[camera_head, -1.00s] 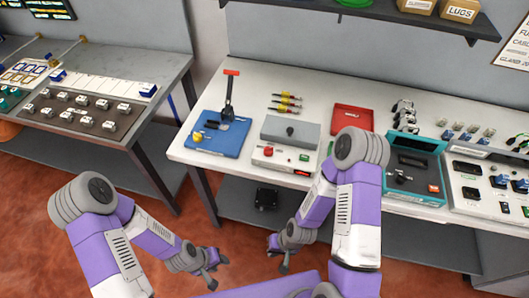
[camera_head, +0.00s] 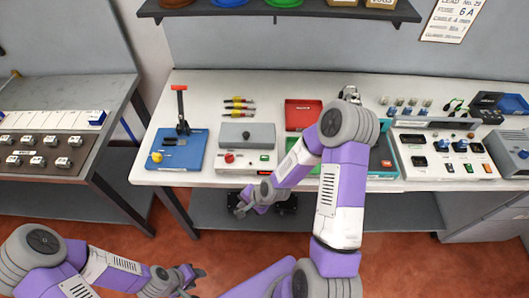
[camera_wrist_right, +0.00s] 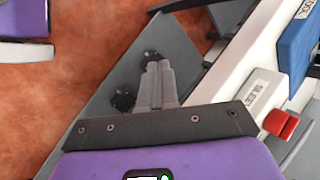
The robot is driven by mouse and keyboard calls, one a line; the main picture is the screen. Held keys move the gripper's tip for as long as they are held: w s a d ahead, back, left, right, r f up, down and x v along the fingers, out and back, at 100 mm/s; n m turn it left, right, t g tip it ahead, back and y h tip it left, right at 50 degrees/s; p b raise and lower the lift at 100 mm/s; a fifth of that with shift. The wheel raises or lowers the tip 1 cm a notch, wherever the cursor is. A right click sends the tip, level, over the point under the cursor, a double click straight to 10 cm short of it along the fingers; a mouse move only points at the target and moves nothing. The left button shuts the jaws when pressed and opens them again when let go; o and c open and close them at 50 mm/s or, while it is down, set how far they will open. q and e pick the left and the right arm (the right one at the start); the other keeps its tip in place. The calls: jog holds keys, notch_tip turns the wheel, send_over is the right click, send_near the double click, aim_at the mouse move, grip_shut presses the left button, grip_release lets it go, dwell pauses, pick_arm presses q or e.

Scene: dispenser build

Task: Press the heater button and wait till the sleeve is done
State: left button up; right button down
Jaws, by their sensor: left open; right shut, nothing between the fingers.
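The heater (camera_head: 226,171) is a white box with a grey top block (camera_head: 246,135), at the table's front edge. Its front part carries a red button (camera_head: 229,158) and a green one (camera_head: 265,158). In the right wrist view, the red button (camera_wrist_right: 280,124) sits beside a partly hidden label starting "SLE". My right gripper (camera_head: 243,207) is shut and empty, in front of and below the heater's front edge, apart from it. Its closed fingers show in the right wrist view (camera_wrist_right: 158,72). My left gripper (camera_head: 192,274) is open and empty, low over the floor. I cannot see a sleeve.
A blue board (camera_head: 172,160) with an upright lever tool stands left of the heater. Yellow-red connectors (camera_head: 238,106) lie behind it, and a red tray (camera_head: 303,113) behind right. A white device panel (camera_head: 433,160) is farther right. My right arm hides part of the table.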

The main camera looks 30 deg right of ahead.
aim_at(266, 159)
jog(key=w+d+r+m, duration=0.1)
jog(key=d+r+m, duration=0.1)
jog(key=r, duration=0.1)
jog(key=w+d+r+m+t+p, duration=0.1)
jog(key=w+d+r, duration=0.1)
jog(key=r, duration=0.1)
jog(key=w+d+r+m+t+p, duration=0.1)
jog(key=w+d+r+m, duration=0.1)
jog(key=r, duration=0.1)
jog(key=shift+w+d+r+m+h, duration=0.1)
jog(key=shift+w+d+m+h, duration=0.1)
jog(key=shift+d+m+h, duration=0.15)
pick_arm(q)
notch_tip(266, 159, up, 5)
jog(key=shift+r+p, duration=0.1)
jog(key=shift+p, duration=1)
pick_arm(e)
jog(key=w+d+r+m+t+h, duration=0.2)
jog(key=d+r+m, duration=0.4)
jog(key=r, duration=0.4)
jog(key=shift+w+d+r+m, duration=0.25)
jog(key=shift+w+d+m, duration=0.1)
jog(key=shift+w+d, duration=0.4)
